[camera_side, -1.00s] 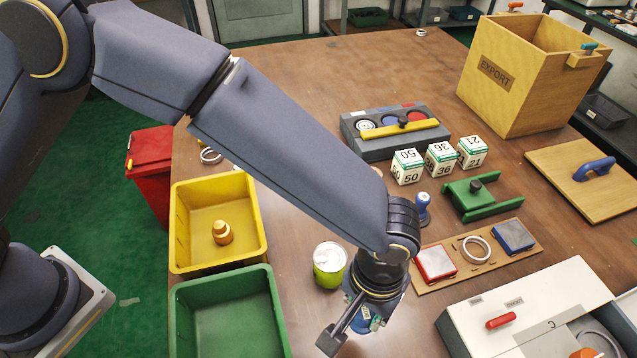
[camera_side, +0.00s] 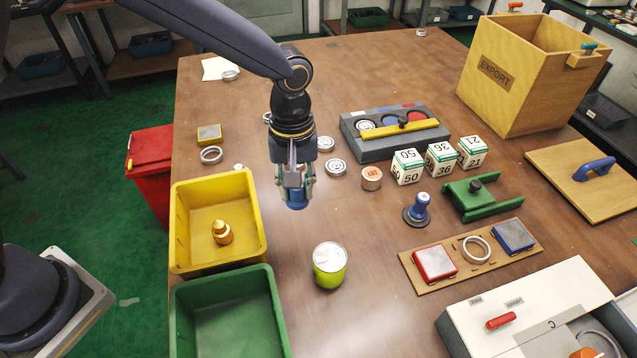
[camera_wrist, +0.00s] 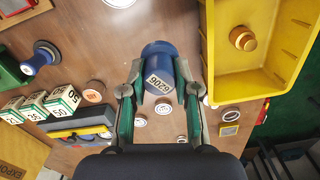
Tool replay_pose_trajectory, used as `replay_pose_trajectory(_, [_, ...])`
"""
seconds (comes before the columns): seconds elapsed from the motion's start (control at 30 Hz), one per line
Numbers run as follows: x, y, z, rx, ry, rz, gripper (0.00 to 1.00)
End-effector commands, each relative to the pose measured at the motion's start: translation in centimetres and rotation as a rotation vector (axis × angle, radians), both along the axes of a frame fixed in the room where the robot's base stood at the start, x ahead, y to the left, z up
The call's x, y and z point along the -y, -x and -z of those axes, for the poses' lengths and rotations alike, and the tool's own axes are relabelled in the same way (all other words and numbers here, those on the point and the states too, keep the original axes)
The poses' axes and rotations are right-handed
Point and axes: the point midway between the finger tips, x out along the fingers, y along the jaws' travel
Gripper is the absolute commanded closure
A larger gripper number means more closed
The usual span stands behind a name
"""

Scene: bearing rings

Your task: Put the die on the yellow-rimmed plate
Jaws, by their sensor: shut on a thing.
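My gripper (camera_side: 296,190) points down above the table, right of the yellow bin. It is shut on a blue cylinder (camera_wrist: 158,60) with a white label that reads 6206, seen between the fingers in the wrist view. The cylinder's lower end (camera_side: 297,201) shows blue below the fingers in the side view, clear of the table. I take this cylinder to be the die. The small square yellow-rimmed plate (camera_side: 209,134) lies at the back left, behind the yellow bin and left of my gripper, with a grey, empty top. It also shows in the wrist view (camera_wrist: 228,131).
A metal ring (camera_side: 210,155) lies just in front of the plate. The yellow bin (camera_side: 178,238) and green bin (camera_side: 176,318) stand at left. A lime can (camera_side: 329,266) stands in front of my gripper. Several rings and numbered cubes (camera_side: 408,167) lie to its right.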

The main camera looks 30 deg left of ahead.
Motion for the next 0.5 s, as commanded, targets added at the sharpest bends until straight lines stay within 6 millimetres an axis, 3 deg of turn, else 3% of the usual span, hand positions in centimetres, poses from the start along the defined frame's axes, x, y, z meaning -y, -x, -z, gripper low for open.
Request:
replay_pose_trajectory(0.03, [-2.8, -1.9, -0.1, 0.001, 0.0, -0.087, 1.0])
replay_pose_trajectory(0.2, [-12.0, -6.3, -0.4, 0.004, 0.002, -0.35, 1.0])
replay_pose_trajectory(0.33, [-19.6, -8.1, -0.6, 0.01, 0.0, -0.542, 1.0])
replay_pose_trajectory(0.5, [-29.2, -8.3, -0.6, 0.017, -0.003, -0.761, 1.0])
